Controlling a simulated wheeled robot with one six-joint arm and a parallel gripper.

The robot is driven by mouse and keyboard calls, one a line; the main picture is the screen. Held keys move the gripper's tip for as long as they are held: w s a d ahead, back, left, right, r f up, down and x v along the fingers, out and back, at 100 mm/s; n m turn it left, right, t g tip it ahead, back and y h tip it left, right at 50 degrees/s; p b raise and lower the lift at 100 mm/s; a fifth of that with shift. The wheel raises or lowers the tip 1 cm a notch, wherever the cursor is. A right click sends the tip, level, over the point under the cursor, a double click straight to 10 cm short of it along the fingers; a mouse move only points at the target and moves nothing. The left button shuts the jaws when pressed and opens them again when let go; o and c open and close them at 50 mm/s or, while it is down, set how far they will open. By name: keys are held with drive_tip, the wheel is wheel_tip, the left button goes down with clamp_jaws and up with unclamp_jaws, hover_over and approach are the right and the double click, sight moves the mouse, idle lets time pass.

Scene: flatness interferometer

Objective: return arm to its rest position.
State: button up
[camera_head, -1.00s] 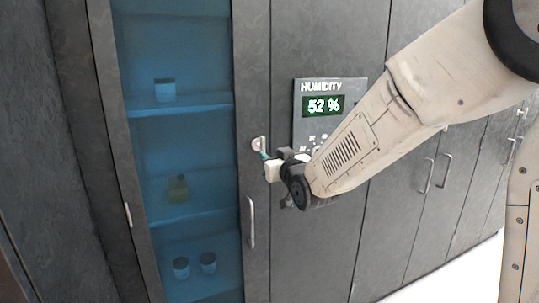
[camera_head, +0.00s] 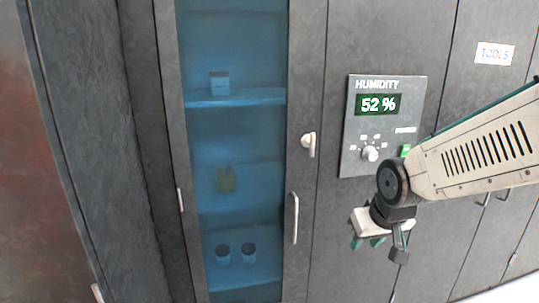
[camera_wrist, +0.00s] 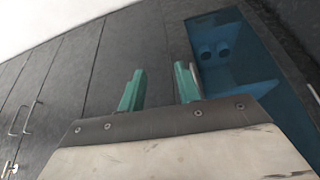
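My gripper (camera_head: 368,243) hangs in front of the dark cabinet, below the humidity panel, in the head view. In the wrist view its two green fingers (camera_wrist: 158,90) stand apart with nothing between them. The forearm reaches in from the right edge of the head view. The gripper is clear of the white latch (camera_head: 308,144) and of the glass door's handle (camera_head: 295,218).
The humidity panel (camera_head: 351,125) reads 52 % and carries a knob (camera_head: 370,153) and a green power button (camera_head: 405,150). A TOOLS label (camera_head: 495,53) marks a right door.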

drive_tip(key=s+d+r+g, duration=0.1)
drive_tip(key=s+d+r, duration=0.1)
drive_tip(key=s, duration=0.9)
drive_tip(key=s+d+r+m+g, duration=0.1)
drive_tip(key=s+d+r+g, duration=0.1)
drive_tip(key=s, duration=0.9)
wheel_tip(320, 180, up, 2)
drive_tip(key=shift+s+d+r+m+g+h, duration=0.2)
drive_tip(key=shift+s+d+m+g+h, duration=0.1)
drive_tip(key=shift+d, duration=0.35)
drive_tip(key=shift+o, duration=0.3)
drive_tip(key=shift+w, duration=0.1)
